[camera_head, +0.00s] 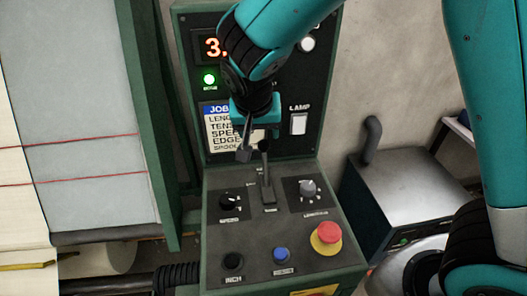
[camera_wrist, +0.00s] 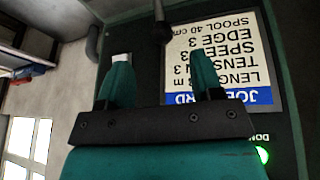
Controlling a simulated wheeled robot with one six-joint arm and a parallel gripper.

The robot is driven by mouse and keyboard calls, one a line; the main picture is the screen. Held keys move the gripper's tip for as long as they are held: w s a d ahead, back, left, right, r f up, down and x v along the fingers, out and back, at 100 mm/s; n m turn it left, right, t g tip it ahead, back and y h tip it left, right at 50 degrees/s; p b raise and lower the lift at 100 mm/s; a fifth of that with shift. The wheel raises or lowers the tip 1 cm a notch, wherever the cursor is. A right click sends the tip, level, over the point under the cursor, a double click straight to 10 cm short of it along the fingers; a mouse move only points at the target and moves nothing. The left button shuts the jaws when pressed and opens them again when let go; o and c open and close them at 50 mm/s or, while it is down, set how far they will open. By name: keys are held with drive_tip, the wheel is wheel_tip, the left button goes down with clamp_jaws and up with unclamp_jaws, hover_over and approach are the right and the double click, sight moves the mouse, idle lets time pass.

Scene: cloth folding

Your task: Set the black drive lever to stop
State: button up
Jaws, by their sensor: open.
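The black drive lever (camera_head: 267,182) stands up from a slot in the sloping top of the green-edged control console. Its upper part is close below my gripper (camera_head: 257,142) in the head view. My gripper is open; in the wrist view its two fingers (camera_wrist: 162,78) are spread with an empty gap between them. A dark upright rod, apparently the lever (camera_wrist: 159,10), shows at the top edge of the wrist view, beyond the fingertips and roughly in line with the gap. I see no contact between the gripper and the lever. The slot's markings are too small to read.
The console top carries a black speed knob (camera_head: 231,201), a grey knob (camera_head: 308,190), a red stop button (camera_head: 326,236), a blue button (camera_head: 281,255) and a black button (camera_head: 233,261). Behind are a job card (camera_head: 217,120), a white lamp switch (camera_head: 298,124) and a lit green light (camera_head: 209,79).

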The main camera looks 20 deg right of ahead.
sight(264, 153)
drive_tip(key=p+x, duration=0.3)
drive_tip(key=x, duration=0.9)
drive_tip(key=shift+w+f, duration=0.1)
drive_tip(key=shift+f, duration=0.2)
